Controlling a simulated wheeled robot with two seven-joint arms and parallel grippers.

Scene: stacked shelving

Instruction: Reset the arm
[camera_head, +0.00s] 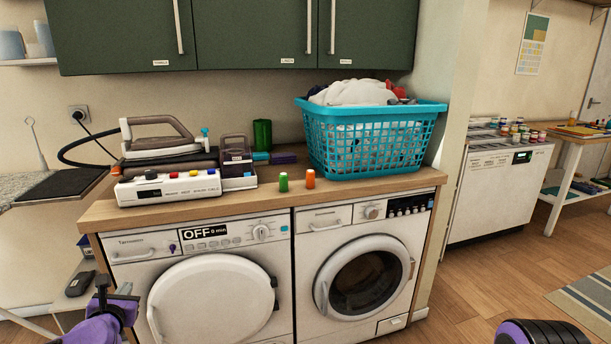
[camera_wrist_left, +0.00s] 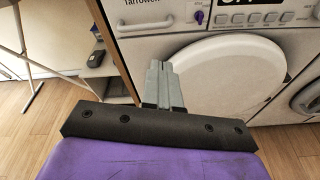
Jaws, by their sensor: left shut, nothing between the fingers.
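My left gripper (camera_head: 104,280) shows at the lower left of the head view, in front of the left washing machine (camera_head: 125,268) and well below the countertop. In the left wrist view, its two grey fingers (camera_wrist_left: 159,68) are together, with nothing between them. They point toward the left machine's front, beside its round white door (camera_wrist_left: 230,75), and look apart from it. A purple and black part of my right arm shows at the bottom right of the head view. My right gripper is out of view.
The wooden countertop (camera_head: 245,202) holds an iron (camera_head: 160,140), a teal laundry basket (camera_head: 370,150), and small green (camera_head: 283,182) and orange (camera_head: 310,179) bottles. The right machine (camera_head: 365,285) has a dark door. Wooden floor (camera_head: 475,290) is open on the right.

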